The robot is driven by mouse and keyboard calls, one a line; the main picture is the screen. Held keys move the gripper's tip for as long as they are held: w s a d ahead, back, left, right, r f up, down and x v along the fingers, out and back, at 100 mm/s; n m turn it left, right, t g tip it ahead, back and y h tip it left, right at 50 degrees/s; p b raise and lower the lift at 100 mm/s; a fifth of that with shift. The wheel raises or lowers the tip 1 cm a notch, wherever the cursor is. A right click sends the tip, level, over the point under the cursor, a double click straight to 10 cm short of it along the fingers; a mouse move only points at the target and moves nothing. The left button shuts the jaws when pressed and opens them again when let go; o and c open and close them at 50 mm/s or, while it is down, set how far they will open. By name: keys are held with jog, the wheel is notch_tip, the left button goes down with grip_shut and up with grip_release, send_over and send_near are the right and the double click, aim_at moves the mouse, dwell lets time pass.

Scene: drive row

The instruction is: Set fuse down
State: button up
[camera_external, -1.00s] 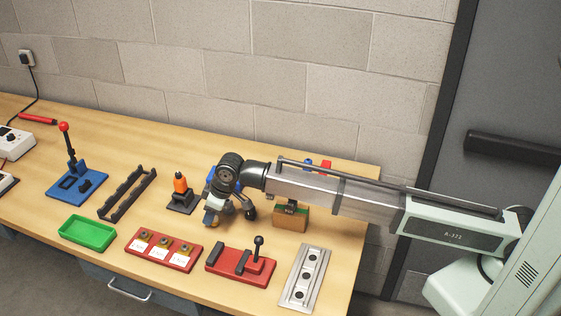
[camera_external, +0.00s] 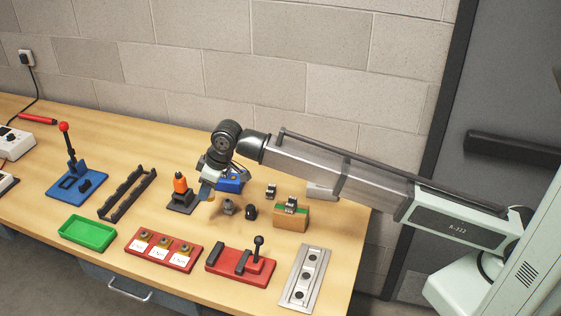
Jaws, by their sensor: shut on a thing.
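My gripper (camera_external: 209,183) is shut on a small tan piece (camera_external: 206,193), which I take to be the fuse. It is held in the air, just right of the black stand with the orange-handled tool (camera_external: 180,189). The piece is small and partly hidden by the jaws, so its exact shape and tilt cannot be told. The bench top (camera_external: 140,290) shows below it.
Small dark parts (camera_external: 229,207) and a blue bin (camera_external: 231,183) are close to my gripper. A wooden block (camera_external: 291,218) stands to the right. In front are a green tray (camera_external: 88,233), two red fixtures (camera_external: 163,252) (camera_external: 240,266) and a metal plate (camera_external: 304,279).

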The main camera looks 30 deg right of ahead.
notch_tip(320, 180, up, 4)
jog(key=shift+r, duration=0.1)
jog(key=s+d+n+g+y, duration=0.1)
jog(key=s+d+n, duration=0.35)
jog(key=d, duration=1.35)
jog(key=s+d+n+g, duration=0.1)
jog(key=s+d, duration=0.6)
jog(key=d, duration=1.2)
jog(key=shift+f, duration=3.9)
jog(key=shift+m, duration=0.25)
jog(key=w+d, duration=0.4)
jog(key=w+d+f, duration=0.1)
jog(key=w+d, duration=0.4)
jog(key=w+d+f, duration=0.1)
jog(key=w+d, duration=0.3)
jog(key=shift+w+d+f, duration=0.2)
jog(key=shift+w+d, duration=0.1)
jog(key=shift+w, duration=0.05)
jog(key=shift+f, duration=2)
jog(key=shift+w+d+f, duration=0.1)
jog(key=shift+w+f, duration=0.1)
jog(key=shift+f, duration=0.15)
